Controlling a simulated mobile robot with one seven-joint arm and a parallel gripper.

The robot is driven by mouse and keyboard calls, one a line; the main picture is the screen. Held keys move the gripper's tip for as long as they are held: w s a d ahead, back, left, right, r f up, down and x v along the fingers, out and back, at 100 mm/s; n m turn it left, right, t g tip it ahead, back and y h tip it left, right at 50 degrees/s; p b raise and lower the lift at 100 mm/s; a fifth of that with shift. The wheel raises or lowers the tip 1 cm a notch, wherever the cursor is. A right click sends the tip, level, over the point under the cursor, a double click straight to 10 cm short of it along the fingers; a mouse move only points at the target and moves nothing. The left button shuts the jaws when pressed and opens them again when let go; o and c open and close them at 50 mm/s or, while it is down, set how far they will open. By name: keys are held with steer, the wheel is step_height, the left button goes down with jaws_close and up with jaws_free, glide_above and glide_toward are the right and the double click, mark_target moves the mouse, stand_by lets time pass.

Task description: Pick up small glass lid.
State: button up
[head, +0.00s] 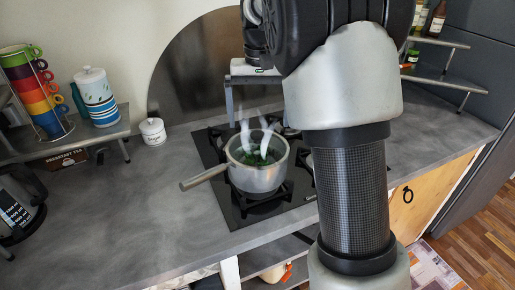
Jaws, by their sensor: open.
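I cannot make out a small glass lid in the head view. A grey metal saucepan (257,178) stands on the black gas hob, its handle pointing left. It looks uncovered: green contents show inside and white steam rises from it. My gripper (257,116) hangs above the rear of the hob, behind the steam as pictured. Its two fingers point down and are spread apart, with nothing visible between them. My arm hides the right part of the hob and the counter behind it.
A white lidded jar (152,132) stands on the counter at the back left. A raised shelf holds stacked coloured mugs (35,90) and a striped canister (96,98). A black kettle (18,205) is at the far left.

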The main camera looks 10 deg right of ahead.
mark_target(257, 133)
steer(key=shift+w+a+f, duration=0.1)
steer(key=shift+f, duration=1.5)
steer(key=shift+w+a+f, duration=0.1)
steer(key=shift+f, duration=1.45)
